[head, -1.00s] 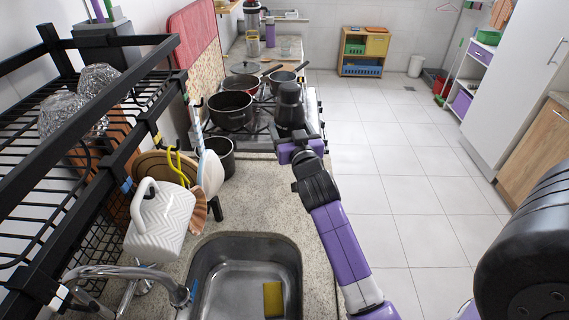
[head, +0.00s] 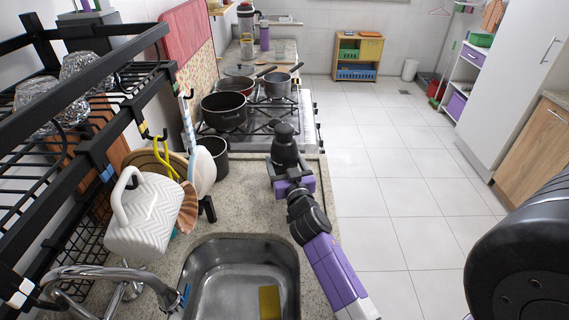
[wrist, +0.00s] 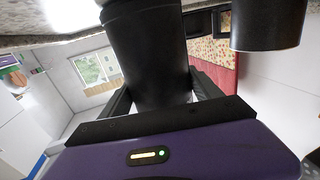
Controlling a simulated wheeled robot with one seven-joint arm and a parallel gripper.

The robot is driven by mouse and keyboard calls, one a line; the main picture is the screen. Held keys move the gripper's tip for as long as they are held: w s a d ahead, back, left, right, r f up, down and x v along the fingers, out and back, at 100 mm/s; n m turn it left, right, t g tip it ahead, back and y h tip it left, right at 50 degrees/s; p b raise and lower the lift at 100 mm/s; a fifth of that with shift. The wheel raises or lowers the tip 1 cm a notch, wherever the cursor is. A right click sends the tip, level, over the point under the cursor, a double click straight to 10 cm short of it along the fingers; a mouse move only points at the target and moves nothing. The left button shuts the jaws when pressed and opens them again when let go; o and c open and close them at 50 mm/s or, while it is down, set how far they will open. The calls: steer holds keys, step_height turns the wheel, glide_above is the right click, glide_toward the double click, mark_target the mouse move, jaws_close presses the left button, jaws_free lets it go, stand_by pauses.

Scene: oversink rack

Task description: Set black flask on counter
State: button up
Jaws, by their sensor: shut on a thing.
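The black flask (head: 285,146) is upright at the stove end of the stone counter (head: 249,200), in the head view. My gripper (head: 284,168) is shut around its lower part. In the wrist view the flask (wrist: 150,60) fills the middle between the two dark fingers (wrist: 160,100). The flask's base is close to the counter surface; I cannot tell whether it touches.
The stove with a dark red pot (head: 224,111) and a grey saucepan (head: 278,85) lies beyond the flask. A dark cup (head: 215,152) stands to the left. The sink (head: 240,275) holds a yellow sponge (head: 269,302). A black rack with a white patterned mug (head: 144,215) runs along the left.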

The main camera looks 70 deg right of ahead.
steer(key=o, duration=1.6)
steer(key=shift+f, duration=0.1)
steer(key=shift+o, duration=0.2)
steer(key=shift+r, duration=0.2)
